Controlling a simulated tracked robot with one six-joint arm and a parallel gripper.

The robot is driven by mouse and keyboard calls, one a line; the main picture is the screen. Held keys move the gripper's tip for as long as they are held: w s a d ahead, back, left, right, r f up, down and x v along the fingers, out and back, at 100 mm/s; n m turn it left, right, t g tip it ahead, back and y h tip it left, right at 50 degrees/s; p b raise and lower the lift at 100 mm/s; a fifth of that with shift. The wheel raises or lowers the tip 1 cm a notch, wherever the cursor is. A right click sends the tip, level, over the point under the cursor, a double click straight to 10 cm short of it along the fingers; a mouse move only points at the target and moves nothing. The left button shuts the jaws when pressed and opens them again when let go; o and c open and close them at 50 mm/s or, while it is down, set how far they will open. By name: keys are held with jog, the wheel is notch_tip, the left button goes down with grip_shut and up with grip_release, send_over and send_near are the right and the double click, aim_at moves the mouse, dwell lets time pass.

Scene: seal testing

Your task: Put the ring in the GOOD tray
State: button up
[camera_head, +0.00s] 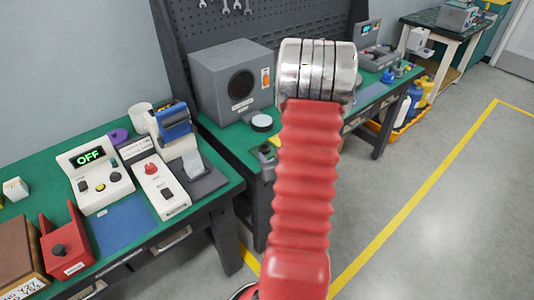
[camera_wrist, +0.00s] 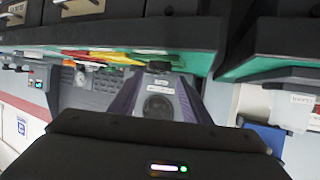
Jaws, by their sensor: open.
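I cannot make out a ring for certain in either view, nor a tray that reads GOOD. In the head view my red arm rises through the middle, and its silver end hides part of the bench behind. In the wrist view the dark housing of my gripper (camera_wrist: 165,150), with a small lit strip, fills the bottom. Its fingertips do not show, and I see nothing held. A small purple round item (camera_head: 118,136) lies at the back of the left bench; I cannot tell what it is.
The left green bench holds a device reading OFF (camera_head: 89,156), a red fixture (camera_head: 66,248), a blue mat (camera_head: 125,222) and a white unit with a red button (camera_head: 160,185). A grey speaker-like box (camera_head: 232,82) stands behind. Open floor (camera_head: 430,210) lies at right.

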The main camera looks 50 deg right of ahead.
jog(key=v, duration=0.6)
jog(key=shift+s, duration=0.2)
jog(key=shift+a, duration=0.15)
dwell(0.4)
jog(key=w+a+r+n+g+y, duration=0.15)
jog(key=w+a+r, duration=0.25)
jog(key=a+r, duration=0.45)
jog(key=w+a+r+n+g+y, duration=0.15)
jog(key=w+a+r, duration=0.35)
jog(key=a, duration=0.6)
jog(key=s+a+r+n+y, duration=0.1)
jog(key=s+a+r, duration=0.1)
jog(key=s+a, duration=0.2)
jog(key=s+a+r+n+g+y, duration=0.1)
jog(key=s+a+r+y, duration=0.1)
jog(key=a, duration=0.9)
jog(key=s+a+r+n+g+y, duration=0.1)
jog(key=s+a+r+n, duration=0.1)
jog(key=s+a, duration=0.5)
jog(key=shift+a+r+y, duration=0.25)
jog(key=shift+r+y, duration=0.05)
jog(key=shift+r, duration=0.35)
